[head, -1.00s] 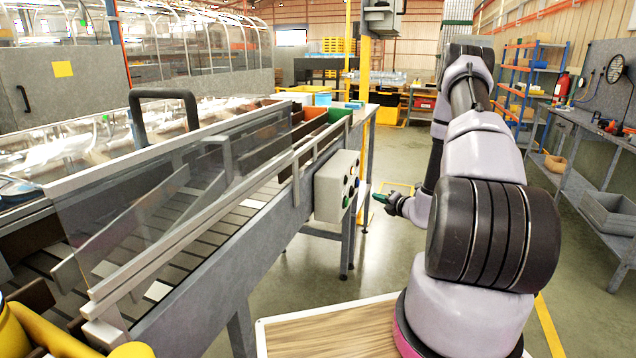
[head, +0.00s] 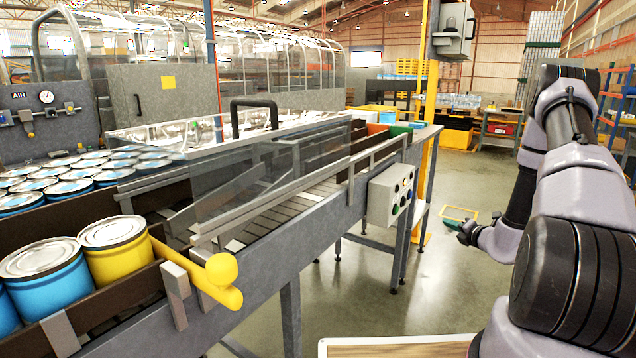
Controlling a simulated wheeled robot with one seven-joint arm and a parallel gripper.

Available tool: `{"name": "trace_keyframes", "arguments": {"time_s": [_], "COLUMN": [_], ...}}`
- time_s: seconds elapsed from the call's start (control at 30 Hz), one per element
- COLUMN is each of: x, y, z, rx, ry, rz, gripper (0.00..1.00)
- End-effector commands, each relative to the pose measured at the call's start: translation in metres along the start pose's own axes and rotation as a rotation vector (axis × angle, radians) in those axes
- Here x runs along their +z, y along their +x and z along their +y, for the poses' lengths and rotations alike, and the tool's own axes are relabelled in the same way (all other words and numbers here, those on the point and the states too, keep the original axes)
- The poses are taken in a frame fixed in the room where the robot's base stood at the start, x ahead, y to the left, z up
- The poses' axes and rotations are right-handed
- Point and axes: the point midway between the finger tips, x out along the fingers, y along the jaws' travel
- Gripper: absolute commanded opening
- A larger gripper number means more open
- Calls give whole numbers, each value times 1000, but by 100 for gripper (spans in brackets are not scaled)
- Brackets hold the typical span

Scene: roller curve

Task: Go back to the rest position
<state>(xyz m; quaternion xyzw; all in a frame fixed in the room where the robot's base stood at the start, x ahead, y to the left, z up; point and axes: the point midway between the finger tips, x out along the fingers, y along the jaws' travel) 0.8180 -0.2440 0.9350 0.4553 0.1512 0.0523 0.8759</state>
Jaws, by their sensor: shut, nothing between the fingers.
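My gripper (head: 460,231) shows small in the head view, right of the middle, at the end of my arm (head: 590,195). It is shut and holds nothing, with green at its tip. It hangs in free air over the grey floor, to the right of the conveyor's grey control box (head: 390,195) and apart from it. My arm runs along the right edge of the view, with its lower part cut off by the frame.
The conveyor (head: 300,235) with a clear guard runs across the middle. Blue cans (head: 45,278) and a yellow can (head: 115,250) stand at left by a yellow rounded bar (head: 215,280). A yellow post (head: 428,130) stands behind.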

Motion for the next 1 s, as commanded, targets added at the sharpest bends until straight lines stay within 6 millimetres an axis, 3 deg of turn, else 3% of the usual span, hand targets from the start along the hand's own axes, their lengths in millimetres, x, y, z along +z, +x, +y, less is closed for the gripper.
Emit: {"name": "trace_keyframes", "arguments": {"time_s": [0.37,0.57,0.63,0.8,1.0], "x": [0,-6,-10,-32,-62], "y": [3,-6,-13,-50,-118], "z": [79,148,180,270,348], "rx": [132,252,309,487,686], "ry": [-184,-372,-465,-796,-1250], "rz": [121,229,278,427,587], "gripper": [0,0,0,0,0]}}
